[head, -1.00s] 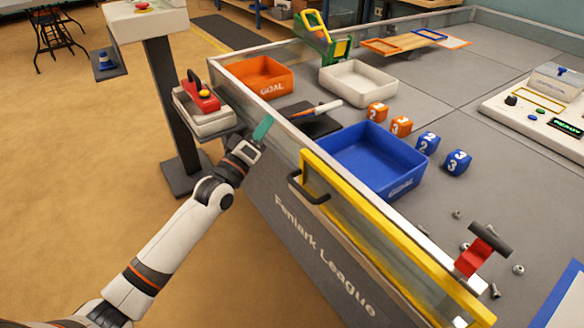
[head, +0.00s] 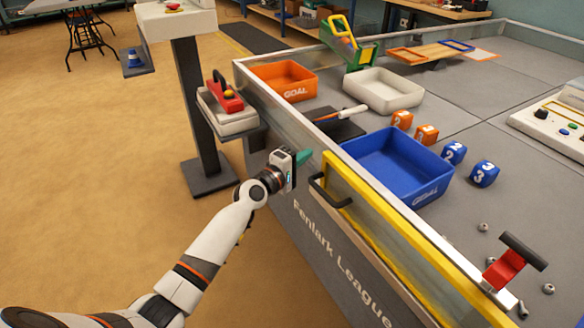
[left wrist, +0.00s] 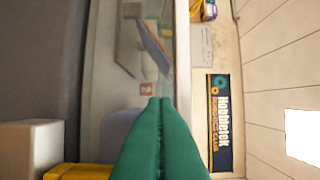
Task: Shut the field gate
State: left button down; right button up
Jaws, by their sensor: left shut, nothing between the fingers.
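The field gate (head: 400,240) is a clear panel in a yellow frame along the outer side of the field wall (head: 285,115). I cannot tell whether it is fully closed. Its dark handle (head: 330,191) sticks out at the gate's far end. My left gripper (head: 304,157) has teal fingers, shut and empty, pointing right at the wall. It is just beyond the handle in the head view, apparently not touching it. The shut fingers (left wrist: 160,140) also fill the lower middle of the left wrist view. My right gripper is out of view.
A red latch-like piece (head: 505,268) with a dark bar stands by the gate's near end. Inside the field are a blue bin (head: 395,165), an orange bin (head: 283,80), a white bin (head: 383,92) and numbered cubes.

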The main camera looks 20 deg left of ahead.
pick_arm(q)
jog(key=shift+s+d+r+p, duration=0.1)
jog(key=shift+d+p, duration=0.6)
jog(key=shift+d, duration=0.25)
jog(key=shift+s+d, duration=0.7)
jog(key=shift+d, duration=0.1)
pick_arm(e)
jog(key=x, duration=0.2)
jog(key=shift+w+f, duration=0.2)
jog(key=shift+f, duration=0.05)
